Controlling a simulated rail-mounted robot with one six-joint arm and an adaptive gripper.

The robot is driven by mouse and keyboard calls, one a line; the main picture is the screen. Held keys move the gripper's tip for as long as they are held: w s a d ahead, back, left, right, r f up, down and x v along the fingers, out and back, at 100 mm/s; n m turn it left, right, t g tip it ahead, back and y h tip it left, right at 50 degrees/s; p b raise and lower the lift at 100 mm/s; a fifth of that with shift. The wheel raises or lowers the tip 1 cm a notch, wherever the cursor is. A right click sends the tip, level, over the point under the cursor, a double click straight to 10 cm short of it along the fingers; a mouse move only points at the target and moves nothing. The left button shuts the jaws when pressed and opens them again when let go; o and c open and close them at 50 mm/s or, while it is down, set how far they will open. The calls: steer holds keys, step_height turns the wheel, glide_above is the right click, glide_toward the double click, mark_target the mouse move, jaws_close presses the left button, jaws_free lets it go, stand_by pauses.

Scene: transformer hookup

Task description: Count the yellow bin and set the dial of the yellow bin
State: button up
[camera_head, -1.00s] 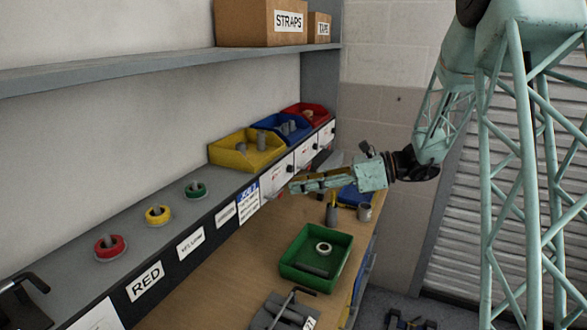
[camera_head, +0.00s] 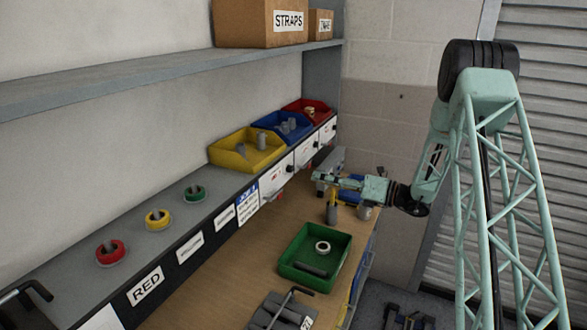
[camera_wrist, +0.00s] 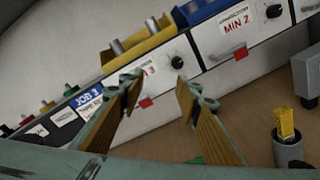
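The yellow bin (camera_head: 247,156) sits on the ledge left of the blue bin, with grey cylinders standing in it. In the wrist view the yellow bin (camera_wrist: 138,48) shows two or more grey cylinders above its rim. Its black dial (camera_wrist: 177,62) is on the white panel below, beside a partly hidden label with red print. My gripper (camera_wrist: 163,92) is open and empty, its two fingers apart below the dial and not visibly touching it. In the head view my gripper (camera_head: 318,178) is over the bench, right of the panels.
The blue bin (camera_head: 288,127) and red bin (camera_head: 309,109) stand further along. Another dial (camera_wrist: 273,11) is on the adjoining panel. A green tray (camera_head: 315,258) and a grey cup with a yellow-handled brush (camera_wrist: 287,148) stand on the bench. A shelf runs above the bins.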

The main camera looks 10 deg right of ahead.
mark_target(292, 169)
steer(key=shift+w+d+f+m+t, duration=0.6)
steer(key=shift+w+d+f+m, duration=0.3)
steer(key=shift+w+d, duration=0.3)
steer(key=shift+f+p+x, duration=0.15)
steer(key=shift+p+x, duration=0.3)
steer(key=shift+x, duration=2.95)
steer(key=shift+f+p+x, duration=0.1)
steer(key=shift+p+x, duration=0.35)
steer(key=shift+x, duration=3)
steer(key=shift+c, duration=0.2)
steer(key=c, duration=0.8)
